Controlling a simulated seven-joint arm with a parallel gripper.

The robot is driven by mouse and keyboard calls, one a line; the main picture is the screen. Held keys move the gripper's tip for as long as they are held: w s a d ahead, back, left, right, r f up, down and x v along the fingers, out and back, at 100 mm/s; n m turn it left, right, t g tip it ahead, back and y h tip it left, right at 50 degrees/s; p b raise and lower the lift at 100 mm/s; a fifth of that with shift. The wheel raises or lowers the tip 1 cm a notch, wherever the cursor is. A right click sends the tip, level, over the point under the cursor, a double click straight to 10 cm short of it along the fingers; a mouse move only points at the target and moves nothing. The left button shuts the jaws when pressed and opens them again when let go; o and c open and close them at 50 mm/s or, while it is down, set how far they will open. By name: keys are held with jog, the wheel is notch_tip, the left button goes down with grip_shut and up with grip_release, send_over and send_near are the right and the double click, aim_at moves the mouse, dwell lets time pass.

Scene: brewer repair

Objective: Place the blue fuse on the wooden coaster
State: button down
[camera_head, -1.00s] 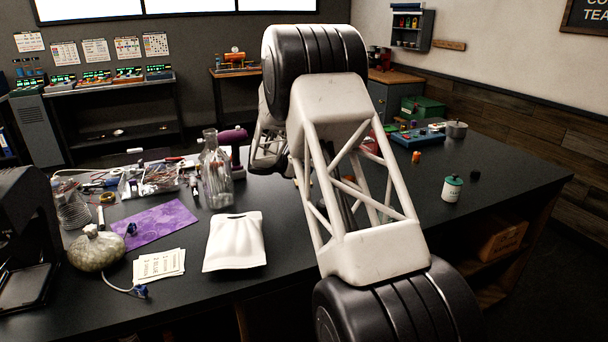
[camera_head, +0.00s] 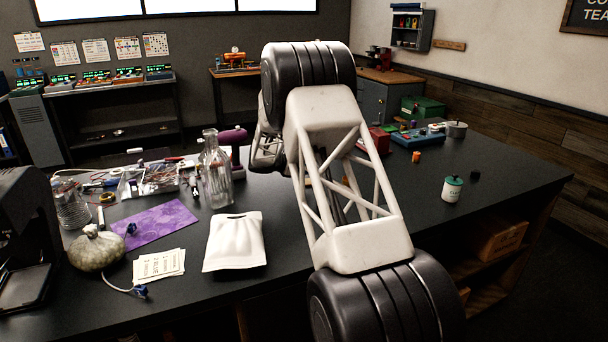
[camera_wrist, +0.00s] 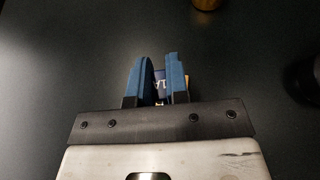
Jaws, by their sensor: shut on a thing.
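My gripper (camera_wrist: 158,80) shows in the wrist view, its two blue-padded fingers closed on a small dark blue piece with pale lettering (camera_wrist: 159,86), which fits the blue fuse. Most of it is hidden between the fingers, and I cannot tell its height above the dark table. In the head view my own arm hides the gripper and the held piece. I cannot make out the wooden coaster for certain; a small tan edge shows behind my arm in the head view. A brown-orange thing (camera_wrist: 207,4), cut off at the wrist view's top edge, cannot be identified.
A white canister with a green lid (camera_head: 452,189) and a small orange piece (camera_head: 416,157) stand to the right. The right tabletop is mostly clear.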

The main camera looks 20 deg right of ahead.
jog(key=shift+f, duration=1.15)
jog(key=shift+f, duration=0.15)
jog(key=c, duration=1.1)
grip_release()
jog(key=shift+a+r, duration=0.15)
jog(key=shift+r, duration=0.05)
jog(key=v, duration=0.5)
jog(key=shift+a, duration=0.1)
notch_tip(320, 180, up, 7)
jog(key=shift+d, duration=0.2)
